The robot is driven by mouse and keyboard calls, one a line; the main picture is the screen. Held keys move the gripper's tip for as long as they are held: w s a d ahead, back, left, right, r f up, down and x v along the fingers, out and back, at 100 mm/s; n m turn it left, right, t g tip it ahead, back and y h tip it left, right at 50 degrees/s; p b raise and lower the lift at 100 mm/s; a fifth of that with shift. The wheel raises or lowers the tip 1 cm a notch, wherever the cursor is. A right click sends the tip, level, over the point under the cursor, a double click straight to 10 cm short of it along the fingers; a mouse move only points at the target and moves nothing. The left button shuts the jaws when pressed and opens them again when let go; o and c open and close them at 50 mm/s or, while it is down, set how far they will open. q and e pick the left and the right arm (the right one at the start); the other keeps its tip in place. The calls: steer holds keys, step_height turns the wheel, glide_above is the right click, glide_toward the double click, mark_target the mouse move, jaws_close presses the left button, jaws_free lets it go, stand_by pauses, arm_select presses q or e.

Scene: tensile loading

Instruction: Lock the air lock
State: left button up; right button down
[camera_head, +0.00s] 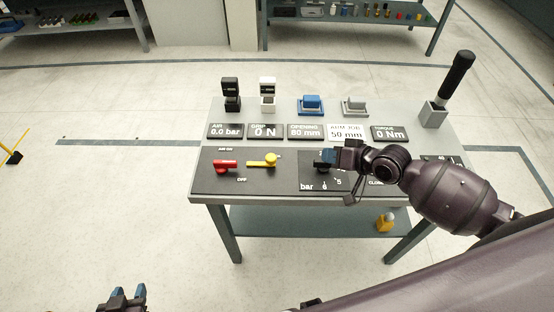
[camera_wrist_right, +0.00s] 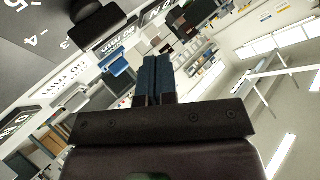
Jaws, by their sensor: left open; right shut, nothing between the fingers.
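A red lever (camera_head: 226,165) and a yellow piece (camera_head: 262,162) with a round yellow end lie on the black air panel (camera_head: 240,185), between the "AIR ON" and "OFF" labels. Which of them is the air lock cannot be told from a label. The AIR readout (camera_head: 226,131) shows 0.0 bar. My right gripper (camera_head: 324,158) is above the bar dial panel (camera_head: 314,180), right of the yellow piece and apart from it. In the right wrist view its blue fingers (camera_wrist_right: 152,78) are shut and empty. My left gripper (camera_head: 127,296) is open, low in front of the bench at the left.
Behind the panels stand a black device (camera_head: 231,93), a white device (camera_head: 267,93), a blue block (camera_head: 311,104) and a grey block (camera_head: 355,105). A black-handled tool (camera_head: 457,75) stands in a grey holder at the right. A black knob (camera_wrist_right: 95,20) shows near my right fingers.

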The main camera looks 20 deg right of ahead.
steer(key=m, duration=0.1)
steer(key=f+m+g, duration=0.1)
steer(key=m, duration=0.1)
steer(key=s+m+y, duration=0.1)
steer(key=shift+s+a+f+g, duration=0.1)
steer(key=shift+a+f+g, duration=0.2)
steer(key=shift+a+f, duration=0.1)
steer(key=m, duration=0.3)
steer(key=shift+s+a, duration=0.25)
steer(key=shift+a, duration=0.15)
steer(key=shift+m, duration=0.5)
steer(key=b, duration=0.1)
glide_toward(283, 170)
steer(key=w+a, duration=0.1)
steer(key=w+a+f, duration=0.1)
steer(key=w+a, duration=0.1)
steer(key=shift+w+a, duration=0.15)
steer(key=shift+w, duration=0.05)
steer(key=shift+w+a+r, duration=0.15)
steer(key=shift+w+a, duration=0.65)
arm_select(q)
steer(key=shift+w+a+f, duration=0.15)
steer(key=shift+a+f, duration=0.25)
steer(key=shift+f, duration=0.1)
arm_select(e)
steer(key=shift+w+a, duration=0.45)
steer(key=shift+a, duration=0.05)
